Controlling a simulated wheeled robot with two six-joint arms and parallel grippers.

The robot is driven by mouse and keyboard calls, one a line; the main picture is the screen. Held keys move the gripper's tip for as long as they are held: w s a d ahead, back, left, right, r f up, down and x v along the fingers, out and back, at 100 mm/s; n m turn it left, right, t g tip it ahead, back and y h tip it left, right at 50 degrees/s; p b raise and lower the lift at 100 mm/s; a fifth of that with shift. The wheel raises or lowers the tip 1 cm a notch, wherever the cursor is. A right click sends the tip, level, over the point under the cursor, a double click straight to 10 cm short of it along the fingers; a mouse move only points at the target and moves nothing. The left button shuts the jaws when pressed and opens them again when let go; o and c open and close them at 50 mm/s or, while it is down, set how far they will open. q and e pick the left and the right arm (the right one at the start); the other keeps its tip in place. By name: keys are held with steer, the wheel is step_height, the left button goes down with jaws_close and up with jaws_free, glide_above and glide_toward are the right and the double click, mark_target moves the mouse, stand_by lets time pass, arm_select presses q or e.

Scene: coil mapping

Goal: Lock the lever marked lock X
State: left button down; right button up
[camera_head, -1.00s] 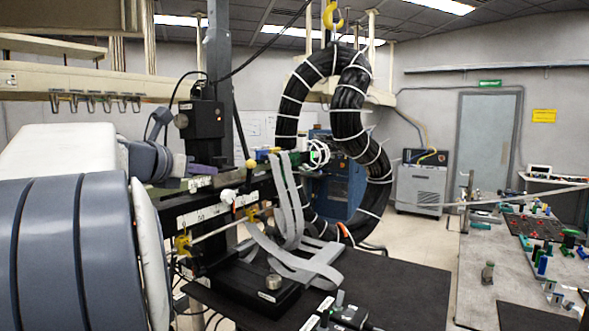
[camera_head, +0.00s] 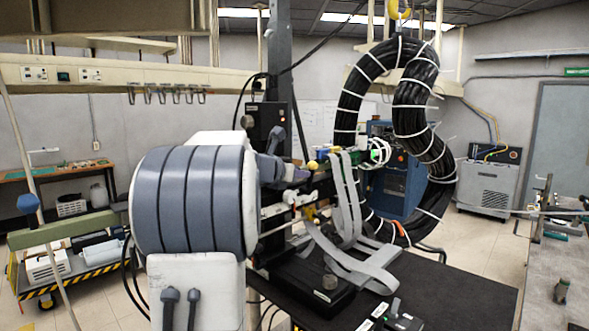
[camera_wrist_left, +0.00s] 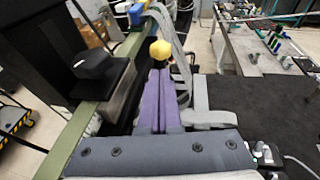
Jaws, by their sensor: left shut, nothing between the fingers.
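A lever with a yellow ball knob (camera_head: 313,165) stands on the dark rail of the stand, left of the grey ribbon cables. I cannot read its label, so I cannot tell for sure that it is lock X. My left gripper (camera_head: 297,173) reaches in from the left, its purple fingers close to the knob. In the left wrist view the fingers (camera_wrist_left: 159,75) are pressed together and empty, and the yellow knob (camera_wrist_left: 160,50) shows just beyond their tips. I cannot tell whether they touch it. The lever's shaft is mostly hidden. My right gripper is out of view.
A large black coil (camera_head: 421,110) hangs from a yellow hook behind the stand. Grey ribbon cables (camera_head: 352,215) loop beside the rail down to the black table top (camera_head: 455,290). A grey workbench (camera_head: 560,260) is at the right. A green beam (camera_wrist_left: 75,130) runs along the left in the wrist view.

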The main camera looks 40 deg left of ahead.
arm_select(q)
steer(key=shift+w, duration=0.55)
